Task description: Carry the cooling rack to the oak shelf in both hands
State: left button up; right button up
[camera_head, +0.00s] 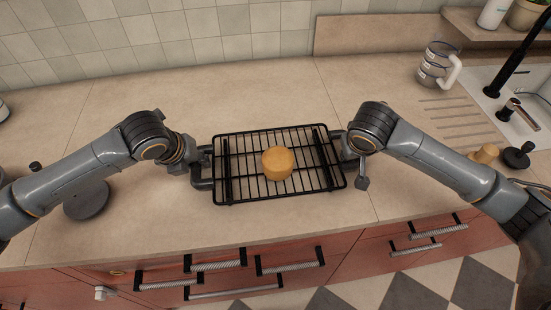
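The black wire cooling rack (242,185) lies on the counter in the middle of the head view, with a round yellow cake-like piece (277,163) on it. My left gripper (205,168) is at the rack's left edge, its two fingers apart, close to or touching the frame. My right gripper (350,160) is at the rack's right edge, its fingers also looking spread, partly hidden by its wrist. I cannot tell whether either touches the wire. A light wooden shelf (462,20) shows at the top right; it may be the oak shelf.
A glass-and-white jug (435,66) stands at the right, near the sink (500,80) and black tap (516,56). A white bottle (494,13) and a plant pot (527,14) stand on the shelf. The counter behind the rack is clear. Red drawers (345,262) lie below the front edge.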

pick_arm(q)
grip_shut()
pick_arm(e)
grip_shut()
pick_arm(q)
jog(key=shift+r, duration=0.1)
pick_arm(e)
jog(key=shift+r, duration=0.1)
